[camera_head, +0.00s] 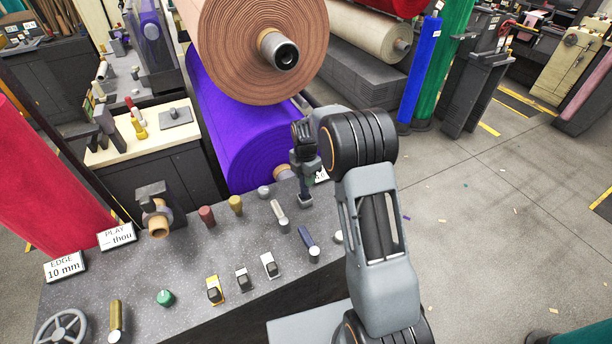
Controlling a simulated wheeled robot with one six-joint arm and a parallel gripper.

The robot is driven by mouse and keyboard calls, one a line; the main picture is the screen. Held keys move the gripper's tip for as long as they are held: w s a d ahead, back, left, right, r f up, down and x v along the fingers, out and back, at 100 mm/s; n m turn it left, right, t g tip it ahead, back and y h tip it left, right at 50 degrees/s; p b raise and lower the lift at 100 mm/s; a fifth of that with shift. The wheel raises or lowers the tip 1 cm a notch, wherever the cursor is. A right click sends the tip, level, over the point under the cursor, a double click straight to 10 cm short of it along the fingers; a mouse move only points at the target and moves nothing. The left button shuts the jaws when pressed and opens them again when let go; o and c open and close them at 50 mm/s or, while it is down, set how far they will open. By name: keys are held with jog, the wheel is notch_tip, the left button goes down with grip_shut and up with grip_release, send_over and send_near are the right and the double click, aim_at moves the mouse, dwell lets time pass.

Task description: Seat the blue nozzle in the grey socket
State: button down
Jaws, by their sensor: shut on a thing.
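My gripper (304,172) points down over the back right of the speckled grey panel, left of my arm's black wrist. It is shut on a small dark, bluish piece, which I take to be the blue nozzle (304,187); the fingers hide much of it. Right below it is a small grey fitting (305,201) on the panel, which looks like the grey socket. I cannot tell whether the nozzle is inside the socket or just above it.
The panel (190,262) carries several knobs and switches, among them a blue-handled lever (306,238) and a pale lever (279,212) close to my gripper. Open floor (500,220) lies right.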

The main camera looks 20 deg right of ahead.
jog(key=shift+f+b, duration=1.3)
jog(key=shift+f, duration=0.45)
dwell(1.1)
jog(key=c, duration=0.6)
grip_release()
jog(key=shift+c, duration=0.2)
jog(key=shift+r, duration=0.15)
notch_tip(320, 180, up, 14)
jog(key=shift+f+b, duration=0.2)
jog(key=shift+b, duration=0.4)
